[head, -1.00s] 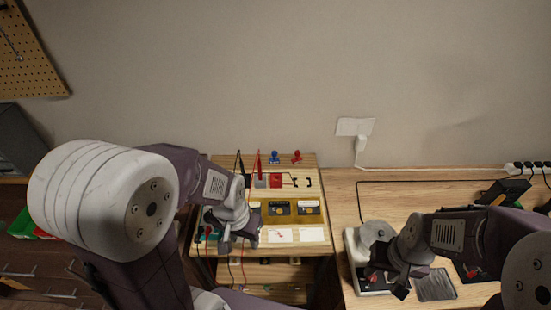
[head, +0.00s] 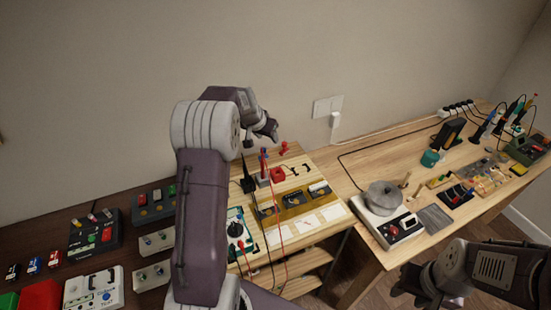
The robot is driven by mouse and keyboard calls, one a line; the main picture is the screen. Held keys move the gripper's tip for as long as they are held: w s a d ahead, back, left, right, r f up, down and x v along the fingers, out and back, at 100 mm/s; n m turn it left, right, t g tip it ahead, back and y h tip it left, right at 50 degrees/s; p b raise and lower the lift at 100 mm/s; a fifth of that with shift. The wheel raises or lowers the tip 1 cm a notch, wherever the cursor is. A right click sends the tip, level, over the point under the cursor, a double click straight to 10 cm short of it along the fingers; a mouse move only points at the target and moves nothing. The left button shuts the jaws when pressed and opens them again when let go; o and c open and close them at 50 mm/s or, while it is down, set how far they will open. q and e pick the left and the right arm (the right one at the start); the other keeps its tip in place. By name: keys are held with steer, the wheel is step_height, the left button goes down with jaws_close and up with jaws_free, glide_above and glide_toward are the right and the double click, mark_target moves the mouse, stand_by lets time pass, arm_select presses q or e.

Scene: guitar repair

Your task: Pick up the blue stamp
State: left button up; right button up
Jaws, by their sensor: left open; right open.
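The blue stamp (head: 265,154) shows only as a small patch of blue at the back of the small wooden table, partly covered by the red probe standing in front of it. The similar red stamp (head: 284,148) stands just to its right. My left gripper (head: 268,133) is open and appears just above the blue stamp in the head view; whether it touches the stamp I cannot tell. Nothing shows between its fingers. My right gripper (head: 408,287) is open and empty at the lower right, in front of the right bench.
Red and black probes with cables, a red ink pad (head: 278,174) and yellow boxes (head: 291,202) crowd the small table (head: 325,160). A round-topped device (head: 383,200) stands on the right bench. Several pedals lie on the dark bench at left.

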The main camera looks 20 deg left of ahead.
mark_target(263, 149)
arm_select(q)
steer(key=shift+n+g, duration=0.3)
steer(key=shift+n, duration=0.2)
steer(key=a+f, duration=0.1)
steer(key=f, duration=0.1)
steer(key=a+f, duration=0.1)
steer(key=f, duration=0.1)
steer(key=a+f, duration=0.1)
steer(key=f, duration=0.1)
steer(key=shift+w+a, duration=0.15)
steer(key=shift+w, duration=0.05)
steer(key=shift+w+f, duration=0.35)
steer(key=shift+f, duration=0.1)
steer(key=p+x, duration=0.1)
steer(key=x, duration=0.3)
steer(key=shift+r, duration=0.1)
steer(key=shift+w+f, duration=0.3)
steer(key=shift+f, duration=0.15)
steer(key=shift+c, duration=1.3)
steer(key=shift+r, duration=0.1)
jaws_close()
arm_select(e)
steer(key=shift+w+d+r, duration=0.2)
steer(key=shift+d+r, duration=0.05)
steer(key=shift+r, duration=0.3)
